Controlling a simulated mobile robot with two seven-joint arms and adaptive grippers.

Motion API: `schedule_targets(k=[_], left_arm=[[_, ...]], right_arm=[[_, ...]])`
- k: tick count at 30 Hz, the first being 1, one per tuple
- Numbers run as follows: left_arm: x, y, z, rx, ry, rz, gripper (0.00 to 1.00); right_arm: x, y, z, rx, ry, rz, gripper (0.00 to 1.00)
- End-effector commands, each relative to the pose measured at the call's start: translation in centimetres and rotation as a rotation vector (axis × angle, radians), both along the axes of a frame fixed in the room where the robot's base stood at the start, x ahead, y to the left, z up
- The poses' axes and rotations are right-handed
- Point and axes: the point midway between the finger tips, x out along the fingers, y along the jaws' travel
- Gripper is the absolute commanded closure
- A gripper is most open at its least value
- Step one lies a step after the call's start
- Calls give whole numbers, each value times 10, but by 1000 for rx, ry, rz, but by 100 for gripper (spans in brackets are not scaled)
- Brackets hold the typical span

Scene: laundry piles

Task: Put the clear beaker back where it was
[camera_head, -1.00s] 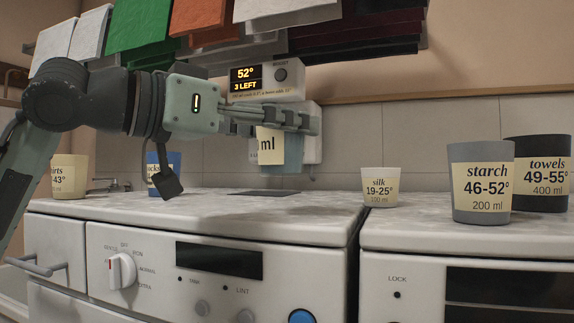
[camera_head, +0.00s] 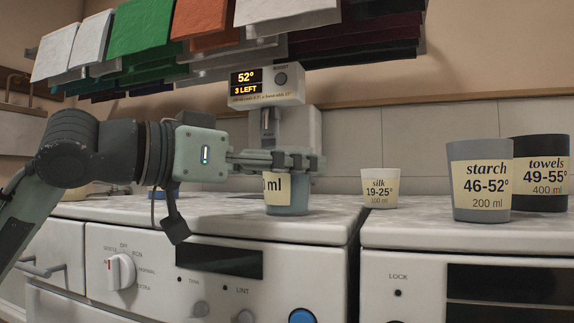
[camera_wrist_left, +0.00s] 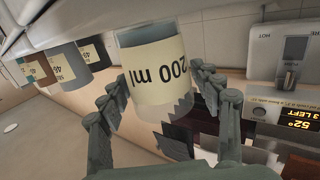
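The clear beaker (camera_head: 287,208) has a cream label reading "200 ml" and a bluish-grey tint. It stands upright at the right part of the left machine's top, its base at or very near the surface. My left gripper (camera_head: 300,162) has its fingers around the beaker's upper part. My right gripper is out of view.
A small silk cup (camera_head: 379,190), a grey starch cup (camera_head: 481,185) and a dark towels cup (camera_head: 541,175) stand on the right. Folded cloths (camera_head: 140,30) hang above.

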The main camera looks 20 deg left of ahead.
Motion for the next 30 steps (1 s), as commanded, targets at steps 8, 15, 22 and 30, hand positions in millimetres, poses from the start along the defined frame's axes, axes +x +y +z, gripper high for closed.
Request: schedule_targets(k=[8, 15, 22, 30], left_arm=[[0, 0, 0, 0, 0, 0, 25], [-7, 7, 3, 0, 0, 3, 25], [-47, 35, 4, 1, -1, 7, 25], [-86, 62, 6, -1, 0, 5, 25]], right_arm=[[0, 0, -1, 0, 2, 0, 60], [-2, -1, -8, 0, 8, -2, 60], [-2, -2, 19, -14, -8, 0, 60], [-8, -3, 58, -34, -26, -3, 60]])
